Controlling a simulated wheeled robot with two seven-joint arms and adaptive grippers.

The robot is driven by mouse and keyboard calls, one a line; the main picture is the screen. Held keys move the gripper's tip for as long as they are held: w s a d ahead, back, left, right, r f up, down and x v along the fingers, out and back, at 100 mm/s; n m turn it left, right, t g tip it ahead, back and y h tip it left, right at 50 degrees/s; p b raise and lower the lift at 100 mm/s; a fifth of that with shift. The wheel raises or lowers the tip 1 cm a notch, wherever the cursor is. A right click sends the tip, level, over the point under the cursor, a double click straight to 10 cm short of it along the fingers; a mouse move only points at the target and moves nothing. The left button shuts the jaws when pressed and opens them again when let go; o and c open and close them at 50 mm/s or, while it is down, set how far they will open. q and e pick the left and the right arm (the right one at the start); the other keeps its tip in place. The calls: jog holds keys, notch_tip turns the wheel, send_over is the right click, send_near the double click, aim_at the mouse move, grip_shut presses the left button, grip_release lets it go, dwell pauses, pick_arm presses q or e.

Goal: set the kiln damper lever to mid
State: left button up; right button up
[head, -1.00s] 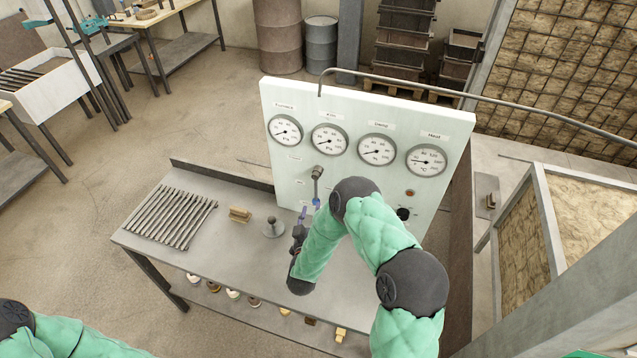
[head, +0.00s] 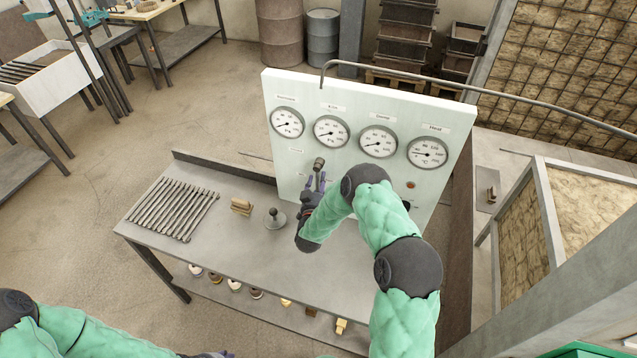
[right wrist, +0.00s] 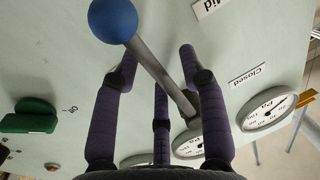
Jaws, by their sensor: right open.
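The kiln damper lever (head: 318,169) is on the upright white panel (head: 350,98), below the gauges. In the right wrist view the lever is a grey shaft (right wrist: 157,69) with a blue ball knob (right wrist: 113,20), running slantwise from its pivot. A "Mid" label (right wrist: 207,7) and a "Closed" label (right wrist: 248,75) lie to the right of the knob and shaft. My right gripper (head: 316,181) is open, its purple fingers (right wrist: 158,62) around the shaft; contact cannot be told. At the bottom edge of the head view, only a dark sliver, perhaps my left gripper (head: 215,354), shows.
Several round gauges (head: 378,142) line the panel's top. A green fixture (right wrist: 30,115) sits left on the panel in the wrist view. The bench (head: 240,250) holds a row of metal tools (head: 172,209), a wooden block (head: 241,206) and a grey knobbed object (head: 275,218).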

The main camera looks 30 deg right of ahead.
aim_at(306, 167)
grip_shut()
jog(key=shift+w+a+f+m+b, duration=0.2)
jog(key=shift+m+b, duration=0.2)
jog(key=shift+b, duration=0.4)
jog(key=w+m+b, duration=0.1)
jog(key=m+b, duration=0.1)
jog(key=b, duration=0.1)
jog(key=w+a+r+m+h+b, duration=0.1)
jog(key=m+b, duration=0.1)
jog(key=b, duration=0.1)
jog(key=w+a+m+b, duration=0.1)
jog(key=m+b, duration=0.2)
jog(key=shift+a+r+t, duration=0.15)
jog(key=shift+a+t, duration=0.05)
jog(key=shift+t, duration=0.1)
jog(key=shift+w+a+r+m+h+b, duration=0.25)
jog(key=shift+r+m+h+b, duration=0.15)
jog(key=shift+m+b, duration=0.6)
